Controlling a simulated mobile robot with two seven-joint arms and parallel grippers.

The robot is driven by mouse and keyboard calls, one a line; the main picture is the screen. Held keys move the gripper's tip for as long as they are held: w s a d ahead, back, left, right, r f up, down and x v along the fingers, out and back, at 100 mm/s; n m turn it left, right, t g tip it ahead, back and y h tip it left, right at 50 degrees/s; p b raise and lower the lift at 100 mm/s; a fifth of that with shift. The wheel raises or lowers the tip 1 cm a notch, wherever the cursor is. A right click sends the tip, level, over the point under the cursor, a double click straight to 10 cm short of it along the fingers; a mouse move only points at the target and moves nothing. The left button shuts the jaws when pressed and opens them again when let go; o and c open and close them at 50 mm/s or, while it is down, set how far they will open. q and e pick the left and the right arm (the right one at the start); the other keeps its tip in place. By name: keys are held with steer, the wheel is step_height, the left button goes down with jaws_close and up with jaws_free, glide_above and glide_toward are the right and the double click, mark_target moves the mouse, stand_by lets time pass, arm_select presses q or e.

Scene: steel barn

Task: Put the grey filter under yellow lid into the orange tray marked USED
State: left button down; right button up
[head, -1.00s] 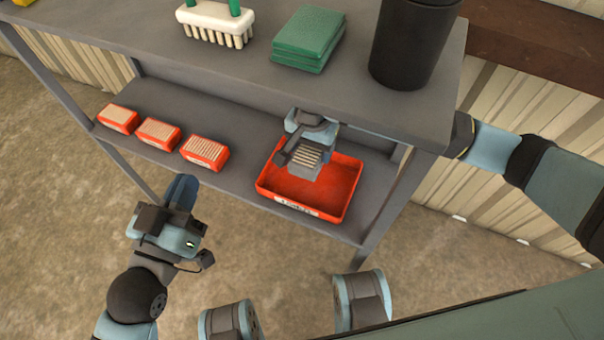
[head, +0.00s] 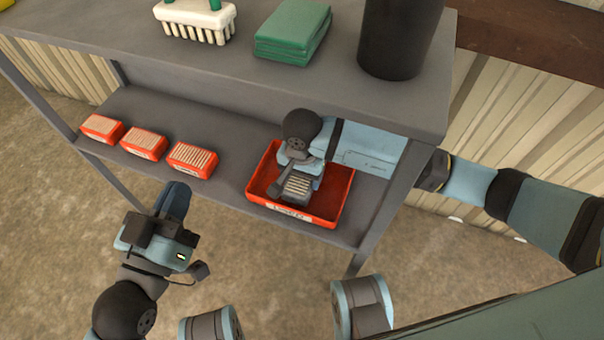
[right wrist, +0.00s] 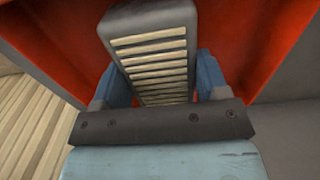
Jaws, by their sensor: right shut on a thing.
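The grey filter (head: 297,188) with pale slats is between the fingers of my right gripper (head: 294,182). It also shows in the right wrist view (right wrist: 152,55), with a blue finger on each side. The filter is within the outline of the orange tray (head: 334,208), low down; I cannot tell whether it touches the tray floor. A yellow thing (head: 5,4) is cut off at the top left.
Three orange blocks with ribbed tops (head: 192,160) stand in a row on the lower shelf (head: 225,130), left of the tray. The upper shelf (head: 200,62) overhangs and carries a white brush (head: 196,17), green pads (head: 293,33) and a black bin (head: 400,38).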

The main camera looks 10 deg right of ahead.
steer(key=shift+f, duration=0.2)
steer(key=o, duration=0.9)
steer(key=shift+r, duration=0.1)
arm_select(q)
steer(key=shift+f, duration=0.1)
arm_select(e)
steer(key=shift+o, duration=0.2)
steer(key=shift+r, duration=0.1)
steer(key=shift+r, duration=0.3)
step_height(320, 180, up, 5)
steer(key=shift+p, duration=1.05)
arm_select(q)
steer(key=shift+w+a+f+y+p, duration=0.1)
steer(key=shift+a+y+p, duration=0.6)
steer(key=shift+p, duration=0.1)
arm_select(e)
step_height(320, 180, up, 6)
steer(key=shift+r, duration=0.25)
arm_select(q)
steer(key=shift+d+g, duration=0.1)
steer(key=shift+g, duration=0.2)
